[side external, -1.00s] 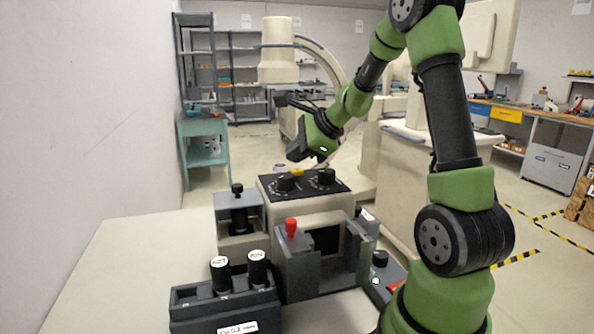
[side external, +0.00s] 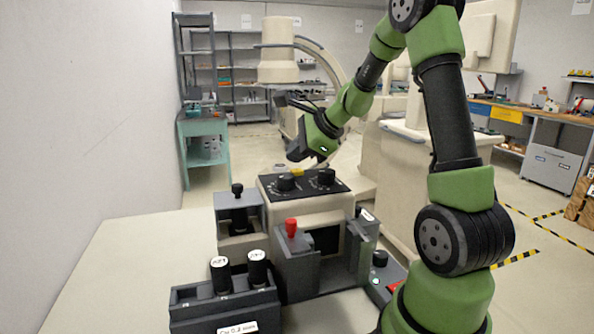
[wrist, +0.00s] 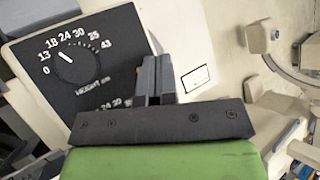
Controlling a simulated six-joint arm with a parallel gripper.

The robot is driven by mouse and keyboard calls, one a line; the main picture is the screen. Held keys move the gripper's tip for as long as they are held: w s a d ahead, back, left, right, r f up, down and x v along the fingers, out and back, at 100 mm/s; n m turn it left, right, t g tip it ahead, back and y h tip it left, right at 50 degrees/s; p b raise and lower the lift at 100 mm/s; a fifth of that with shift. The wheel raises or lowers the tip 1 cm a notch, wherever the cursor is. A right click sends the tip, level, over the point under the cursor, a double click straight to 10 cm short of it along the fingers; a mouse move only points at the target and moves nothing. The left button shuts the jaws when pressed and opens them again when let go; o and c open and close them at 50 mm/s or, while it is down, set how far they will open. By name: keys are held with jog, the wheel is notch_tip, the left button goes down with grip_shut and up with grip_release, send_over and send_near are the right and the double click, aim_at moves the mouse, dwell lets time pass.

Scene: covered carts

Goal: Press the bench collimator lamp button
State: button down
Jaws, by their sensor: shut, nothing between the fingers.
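A collimator unit (side external: 305,203) with a beige body and a black top panel stands on the bench. A small yellow button (side external: 297,172) sits at the panel's far edge, between two black knobs. My gripper (side external: 296,158) is shut and empty, pointing down just above the yellow button; I cannot tell whether they touch. In the wrist view my shut fingers (wrist: 155,76) are over the edge of the black panel (wrist: 108,60). One knob (wrist: 75,68) with a numbered scale shows left of the fingers.
A grey fixture with a red-topped knob (side external: 291,228) stands in front of the unit. A grey holder with a black knob (side external: 237,190) is to its left. A grey block with two black cylinders (side external: 225,305) is nearest. The white bench is clear at the left.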

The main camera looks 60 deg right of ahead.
aim_at(297, 171)
jog(key=shift+f, duration=0.4)
jog(key=shift+s+f, duration=0.1)
jog(key=shift+f, duration=0.65)
dwell(1.0)
jog(key=shift+r, duration=0.1)
jog(key=shift+a+r, duration=0.1)
jog(key=shift+r, duration=0.6)
jog(key=shift+r, duration=2.55)
notch_tip(297, 171, up, 7)
